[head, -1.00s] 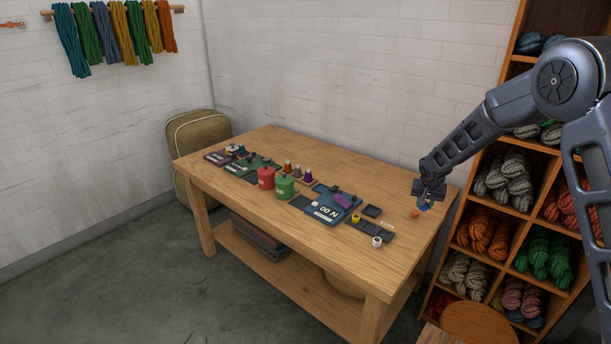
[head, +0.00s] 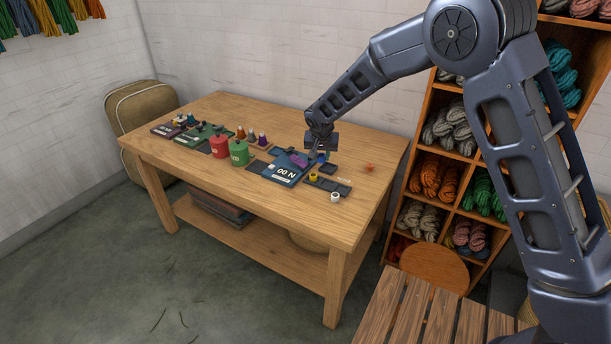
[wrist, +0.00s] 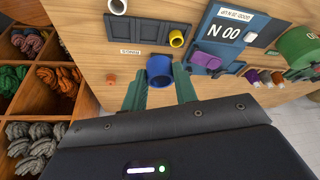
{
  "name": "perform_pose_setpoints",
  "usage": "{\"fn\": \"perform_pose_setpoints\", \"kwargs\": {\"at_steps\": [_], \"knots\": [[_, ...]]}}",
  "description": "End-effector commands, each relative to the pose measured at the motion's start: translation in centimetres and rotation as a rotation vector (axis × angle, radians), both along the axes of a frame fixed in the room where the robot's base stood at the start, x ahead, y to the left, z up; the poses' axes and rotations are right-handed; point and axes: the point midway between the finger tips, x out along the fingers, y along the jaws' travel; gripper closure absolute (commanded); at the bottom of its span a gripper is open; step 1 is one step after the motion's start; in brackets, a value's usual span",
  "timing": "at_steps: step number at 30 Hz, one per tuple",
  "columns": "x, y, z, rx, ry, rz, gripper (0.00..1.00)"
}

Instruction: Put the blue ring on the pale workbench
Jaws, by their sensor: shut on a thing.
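My gripper (wrist: 160,84) is shut on the blue ring (wrist: 160,68), which sits between its two green fingers in the wrist view. In the head view my gripper (head: 320,150) is low over the right part of the pale wooden workbench (head: 345,218), close to the blue "N 00" board. The ring is small and mostly hidden there. I cannot tell whether it touches anything below.
The blue board (head: 283,174) carries a purple piece. A dark tray (head: 330,185), yellow ring (head: 313,177) and white ring (head: 335,197) are nearby. A small orange piece (head: 369,168) lies right. Red (head: 220,147) and green (head: 239,153) containers stand left. The bench's front strip is clear.

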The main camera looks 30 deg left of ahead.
Motion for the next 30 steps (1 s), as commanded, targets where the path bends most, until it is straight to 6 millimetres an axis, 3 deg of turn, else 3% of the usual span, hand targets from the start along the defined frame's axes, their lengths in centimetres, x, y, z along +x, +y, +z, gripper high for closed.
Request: {"fn": "perform_pose_setpoints", "kwargs": {"at_steps": [3, 13, 23, 30], "knots": [[0.0, 0.0, -2.8, -0.003, 0.001, 0.0, 0.96], [0.0, 0.0, -9.6, -0.002, 0.001, 0.001, 0.96], [0.0, 0.0, -12.1, 0.001, 0.0, 0.0, 0.96], [0.0, 0.0, -15.1, 0.0, 0.0, 0.001, 0.96]]}}
